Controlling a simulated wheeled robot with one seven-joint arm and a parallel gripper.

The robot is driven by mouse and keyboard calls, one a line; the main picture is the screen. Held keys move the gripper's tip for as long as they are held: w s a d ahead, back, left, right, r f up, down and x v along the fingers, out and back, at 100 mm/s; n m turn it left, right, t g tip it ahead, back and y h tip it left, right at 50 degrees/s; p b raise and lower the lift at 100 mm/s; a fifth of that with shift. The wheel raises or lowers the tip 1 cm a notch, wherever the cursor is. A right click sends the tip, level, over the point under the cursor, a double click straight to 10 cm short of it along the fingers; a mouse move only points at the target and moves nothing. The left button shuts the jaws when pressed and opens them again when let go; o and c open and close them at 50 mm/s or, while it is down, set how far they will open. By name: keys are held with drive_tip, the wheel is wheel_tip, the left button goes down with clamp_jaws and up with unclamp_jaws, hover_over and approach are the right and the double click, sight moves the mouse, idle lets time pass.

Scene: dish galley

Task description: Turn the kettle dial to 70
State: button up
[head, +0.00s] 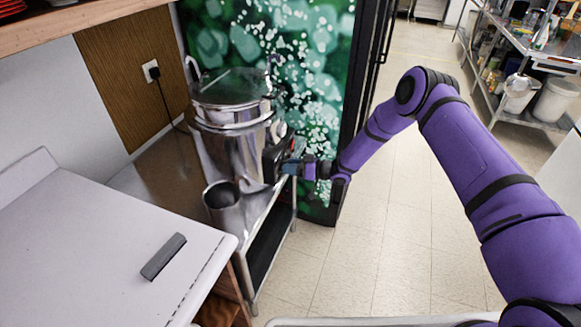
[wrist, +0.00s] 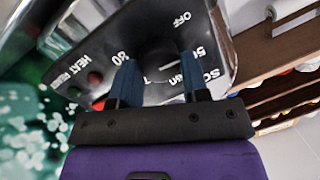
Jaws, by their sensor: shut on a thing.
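The kettle (head: 229,120) is a tall shiny metal urn with a lid, standing on a metal side table. Its black control panel (wrist: 203,28) fills much of the wrist view, marked OFF, 50 and 80, with other labels partly hidden. The dark round dial (wrist: 158,55) sits mid-panel between my fingers. My gripper (wrist: 158,75) has blue fingertips shut on the dial, one on each side. In the head view my gripper (head: 291,167) meets the panel on the kettle's right side. The fingers hide part of the scale, and I cannot read the dial's setting.
A metal cup (head: 223,207) stands in front of the kettle. A white counter (head: 95,240) at left holds a grey block (head: 163,257). A green patterned panel (head: 313,70) stands behind the kettle. The floor (head: 375,230) at right is clear.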

drive_tip(key=m, duration=0.4)
drive_tip(key=shift+f+y, duration=0.2)
drive_tip(key=shift+y, duration=0.2)
drive_tip(key=shift+m, duration=0.3)
drive_tip(key=o, duration=0.9)
drive_tip(key=shift+d, duration=0.15)
drive_tip(key=v, duration=1)
drive_tip(key=shift+d, duration=0.3)
